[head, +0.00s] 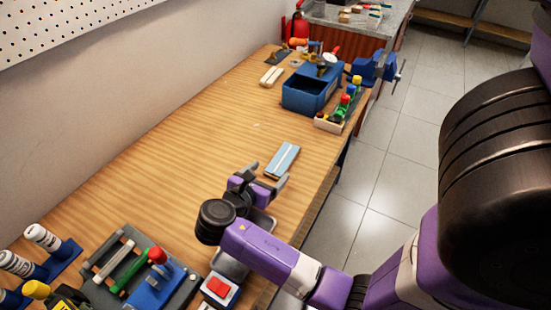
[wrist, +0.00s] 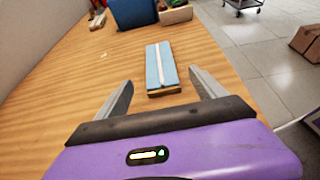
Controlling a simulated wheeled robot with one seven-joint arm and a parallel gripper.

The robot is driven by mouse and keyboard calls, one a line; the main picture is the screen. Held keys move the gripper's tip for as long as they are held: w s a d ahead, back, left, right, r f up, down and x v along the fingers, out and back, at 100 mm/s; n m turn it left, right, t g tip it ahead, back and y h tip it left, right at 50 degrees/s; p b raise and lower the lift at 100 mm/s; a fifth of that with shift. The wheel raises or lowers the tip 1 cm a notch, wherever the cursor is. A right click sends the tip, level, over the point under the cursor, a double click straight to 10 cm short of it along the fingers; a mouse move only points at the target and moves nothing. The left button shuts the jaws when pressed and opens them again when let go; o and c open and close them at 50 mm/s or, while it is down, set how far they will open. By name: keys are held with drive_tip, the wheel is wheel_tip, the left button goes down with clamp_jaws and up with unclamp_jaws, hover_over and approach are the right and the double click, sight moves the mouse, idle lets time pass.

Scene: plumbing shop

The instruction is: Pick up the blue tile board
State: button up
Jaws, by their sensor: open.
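The blue tile board (head: 283,160) lies on the wooden workbench near its right edge. It is a flat light-blue slab with a pale stripe along its length. In the wrist view the board (wrist: 153,66) lies ahead of the jaws, roughly centred, with a brown near end. My gripper (head: 264,176) is open and empty, just short of the board's near end in the head view. Its two fingers (wrist: 161,88) stand apart in the wrist view, one to each side of the board's line. I cannot tell its exact height above the bench.
The workbench (head: 190,130) is clear left of the board. Beyond stand a blue bin (head: 304,96), a rack with coloured knobs (head: 338,118) and a blue vise (head: 373,67). A tool tray (head: 107,268), white-capped bottles (head: 42,238) and a red button box (head: 218,289) stand nearer.

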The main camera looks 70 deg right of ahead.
sight(282, 161)
drive_tip(key=p+x, duration=0.1)
drive_tip(key=x, duration=0.6)
drive_tip(key=shift+f, duration=0.1)
drive_tip(key=shift+a, duration=0.1)
drive_tip(key=c, duration=1.7)
